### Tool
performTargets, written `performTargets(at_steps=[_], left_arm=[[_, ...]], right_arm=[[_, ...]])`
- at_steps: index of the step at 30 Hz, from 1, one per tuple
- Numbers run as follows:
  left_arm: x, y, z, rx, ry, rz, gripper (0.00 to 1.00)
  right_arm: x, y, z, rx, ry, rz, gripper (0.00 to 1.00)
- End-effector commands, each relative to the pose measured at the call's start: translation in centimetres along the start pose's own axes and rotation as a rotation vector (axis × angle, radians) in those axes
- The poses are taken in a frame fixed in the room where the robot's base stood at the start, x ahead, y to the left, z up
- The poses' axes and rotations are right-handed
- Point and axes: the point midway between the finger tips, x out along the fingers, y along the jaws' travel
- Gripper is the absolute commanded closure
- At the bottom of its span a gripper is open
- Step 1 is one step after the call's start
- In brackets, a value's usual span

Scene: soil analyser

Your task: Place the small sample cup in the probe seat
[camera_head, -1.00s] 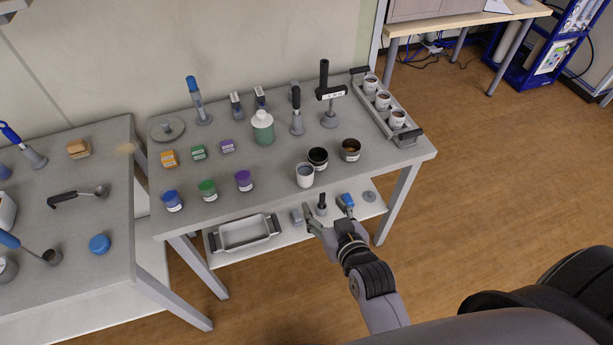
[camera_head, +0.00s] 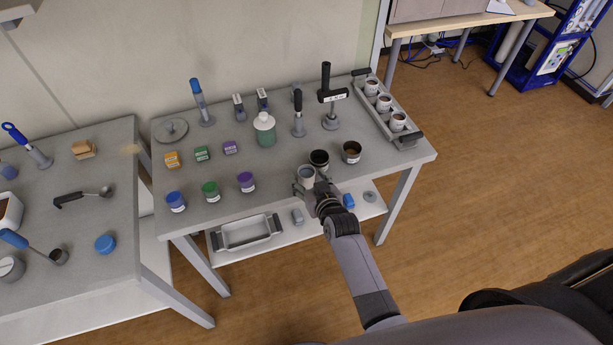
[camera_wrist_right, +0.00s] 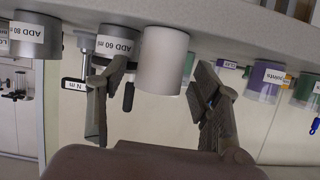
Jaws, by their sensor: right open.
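A plain white cup (camera_head: 306,174) with grey contents stands upright near the front edge of the middle table. My right gripper (camera_head: 309,189) is at the table's front edge, right by this cup. In the right wrist view, which is upside down, the white cup (camera_wrist_right: 164,60) lies between the open fingers of my right gripper (camera_wrist_right: 160,88), with a gap on the right side; contact on the left is unclear. I cannot tell which thing is the probe seat. My left gripper is out of view.
A tray (camera_head: 409,142) with three white cups is at the back right. A green-filled bottle (camera_head: 264,130) and T-handled tool (camera_head: 331,97) stand behind. Coloured jars (camera_head: 210,190) are left.

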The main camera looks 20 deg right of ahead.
Motion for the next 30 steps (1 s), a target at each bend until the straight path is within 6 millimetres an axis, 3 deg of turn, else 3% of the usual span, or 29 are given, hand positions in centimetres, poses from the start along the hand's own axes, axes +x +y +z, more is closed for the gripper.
performTargets(at_steps=[11,30], left_arm=[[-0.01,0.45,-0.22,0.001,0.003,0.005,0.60],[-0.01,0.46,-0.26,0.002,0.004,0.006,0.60]], right_arm=[[0.93,0.01,0.04,0.000,0.000,0.000,0.42],[0.90,0.01,0.04,0.000,0.000,0.000,0.84]])
